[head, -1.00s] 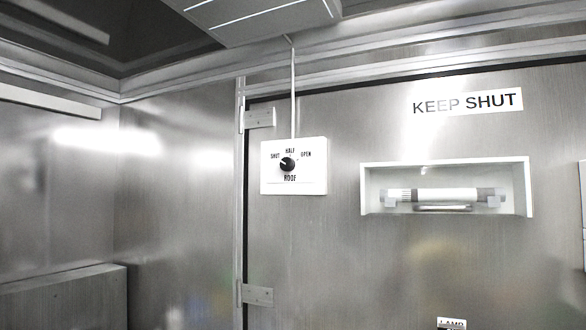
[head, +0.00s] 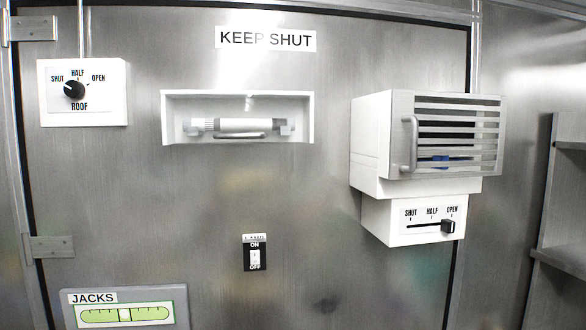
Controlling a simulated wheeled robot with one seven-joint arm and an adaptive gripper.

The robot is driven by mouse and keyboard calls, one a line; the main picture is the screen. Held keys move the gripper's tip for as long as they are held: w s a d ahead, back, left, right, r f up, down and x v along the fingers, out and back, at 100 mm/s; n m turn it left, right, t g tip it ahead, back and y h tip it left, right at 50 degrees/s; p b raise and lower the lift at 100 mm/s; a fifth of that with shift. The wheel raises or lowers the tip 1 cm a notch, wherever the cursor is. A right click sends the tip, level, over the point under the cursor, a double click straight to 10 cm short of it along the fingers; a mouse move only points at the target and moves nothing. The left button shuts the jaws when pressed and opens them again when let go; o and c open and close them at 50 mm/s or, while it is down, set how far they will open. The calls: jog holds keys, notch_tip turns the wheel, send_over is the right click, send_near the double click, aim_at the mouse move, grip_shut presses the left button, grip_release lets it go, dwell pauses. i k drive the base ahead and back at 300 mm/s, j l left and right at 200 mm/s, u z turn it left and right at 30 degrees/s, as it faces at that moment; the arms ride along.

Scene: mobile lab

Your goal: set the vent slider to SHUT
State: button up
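The vent slider (head: 449,227) is a dark knob on a horizontal slot in a white box (head: 385,222) at the right of the head view. Labels above the slot read SHUT, HALF and OPEN from left to right. The knob stands at the right end, under OPEN. Above the box is a white vent housing (head: 370,140) with slats and a grey handle (head: 409,143) on its left front edge. Something blue shows behind the slats. My gripper is not in view.
A ROOF dial box (head: 110,95) is at upper left. A recessed lamp case (head: 165,115) sits under a KEEP SHUT sign (head: 266,39). An ON/OFF switch (head: 255,256) and a JACKS level (head: 126,314) are lower. Shelving (head: 563,258) stands at the far right.

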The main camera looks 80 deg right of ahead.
aim_at(448, 226)
jog(key=z, duration=3.5)
